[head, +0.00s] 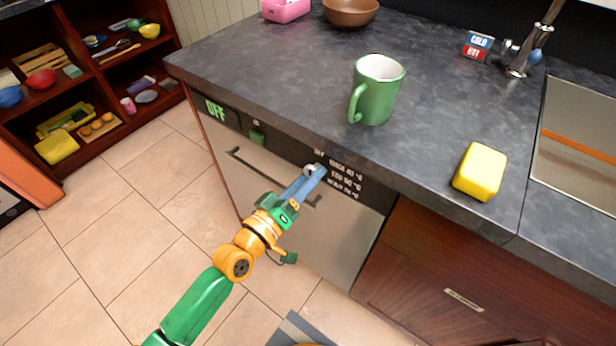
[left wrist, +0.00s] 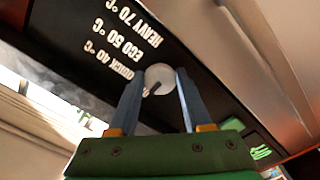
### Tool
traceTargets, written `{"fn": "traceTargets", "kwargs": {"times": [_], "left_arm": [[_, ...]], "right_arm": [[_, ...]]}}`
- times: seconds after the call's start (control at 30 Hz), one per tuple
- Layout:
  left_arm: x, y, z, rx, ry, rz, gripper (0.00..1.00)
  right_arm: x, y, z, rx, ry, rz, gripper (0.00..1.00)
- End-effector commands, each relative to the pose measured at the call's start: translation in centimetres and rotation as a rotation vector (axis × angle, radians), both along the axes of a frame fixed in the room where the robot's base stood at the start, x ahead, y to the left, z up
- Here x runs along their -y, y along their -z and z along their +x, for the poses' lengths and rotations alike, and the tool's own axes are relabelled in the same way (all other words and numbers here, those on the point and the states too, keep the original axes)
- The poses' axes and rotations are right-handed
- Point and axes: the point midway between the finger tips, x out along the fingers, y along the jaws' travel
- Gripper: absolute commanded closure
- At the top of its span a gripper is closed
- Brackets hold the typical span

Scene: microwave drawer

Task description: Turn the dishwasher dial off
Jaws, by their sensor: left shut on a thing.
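The dishwasher (head: 290,205) is built in under the counter, with a dark control strip along its top. Its round pale dial (head: 313,168) sits at the right part of the strip, beside white printed labels. My left gripper (head: 311,175) is shut on the dial, its blue fingers on either side of it. In the left wrist view the dial (left wrist: 160,79) shows between the fingertips, with a dark pointer mark slanting to the lower left. Labels QUICK 40, ECO 50 and HEAVY 70 are readable there. My right gripper is not in view.
On the counter (head: 270,70) stand a green mug (head: 378,92) and a yellow block (head: 480,171) near the front edge. A bowl (head: 350,12), a pink box (head: 285,9), a tap (head: 528,50) and a sink (head: 580,130) are farther back or right. The tiled floor in front is open.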

Motion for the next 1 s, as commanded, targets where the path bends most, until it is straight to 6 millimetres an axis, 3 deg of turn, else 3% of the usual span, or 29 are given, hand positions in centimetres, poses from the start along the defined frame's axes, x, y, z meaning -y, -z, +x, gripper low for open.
{"fn": "traceTargets", "kwargs": {"times": [0.03, 0.07, 0.13, 0.47, 0.77, 1.0], "left_arm": [[0.0, 0.0, 0.0, -0.001, 0.0, -0.002, 1.0], [0.0, 0.0, 0.0, -0.001, 0.0, -0.002, 0.43], [0.0, 0.0, 0.0, -0.001, 0.0, -0.002, 0.24], [-0.2, 0.0, -0.3, -0.001, 0.0, 0.001, 0.21], [-3.6, 0.2, -5.0, -0.002, 0.0, 0.002, 0.21], [-4.2, 0.0, -5.8, 0.0, 0.0, 0.0, 0.21]], "right_arm": [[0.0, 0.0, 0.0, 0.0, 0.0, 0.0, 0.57], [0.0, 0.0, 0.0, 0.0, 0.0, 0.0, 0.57], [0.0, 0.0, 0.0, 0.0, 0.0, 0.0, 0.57], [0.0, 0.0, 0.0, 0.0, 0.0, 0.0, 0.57], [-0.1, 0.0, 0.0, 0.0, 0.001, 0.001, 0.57], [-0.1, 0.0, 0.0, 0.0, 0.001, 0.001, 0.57]]}}
